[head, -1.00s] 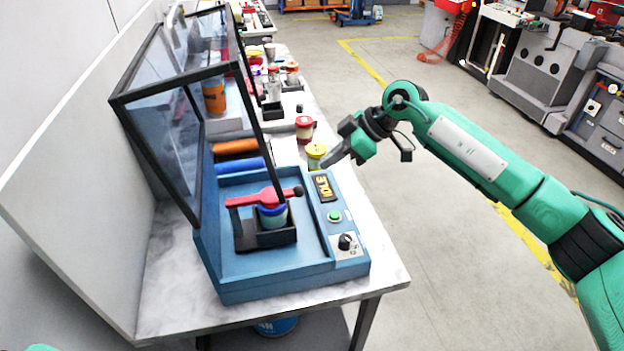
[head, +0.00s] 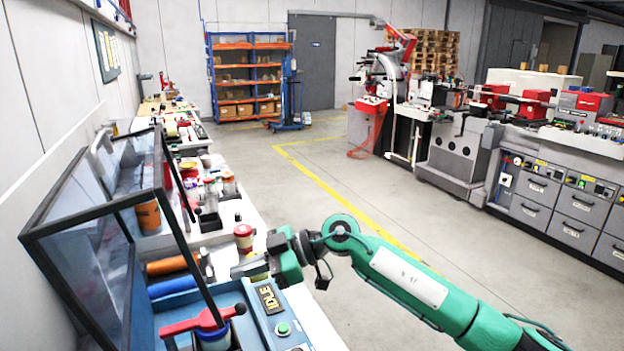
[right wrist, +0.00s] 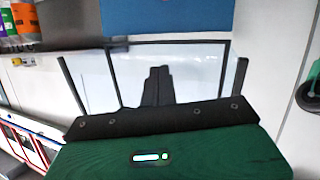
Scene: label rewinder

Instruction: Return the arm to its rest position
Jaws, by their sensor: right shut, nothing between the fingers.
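My right arm (head: 400,277) comes in from the lower right of the head view. Its gripper (head: 243,270) is shut and empty, beside the right edge of the blue rewinder (head: 263,325), close to the "IDLE" display (head: 268,298). In the right wrist view the two dark fingers (right wrist: 157,85) lie together with nothing between them. The rewinder's framed clear cover (head: 115,200) is raised. A red lever (head: 200,321) lies over a cup with a blue rim (head: 213,340) in the machine. My left gripper does not show.
Red-lidded jar (head: 243,236), more jars and bins line the bench behind the machine. A green button (head: 283,328) sits on its panel. Open grey floor (head: 330,165) lies right of the bench. Grey machines (head: 455,150) and an orange shelf (head: 248,85) stand farther off.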

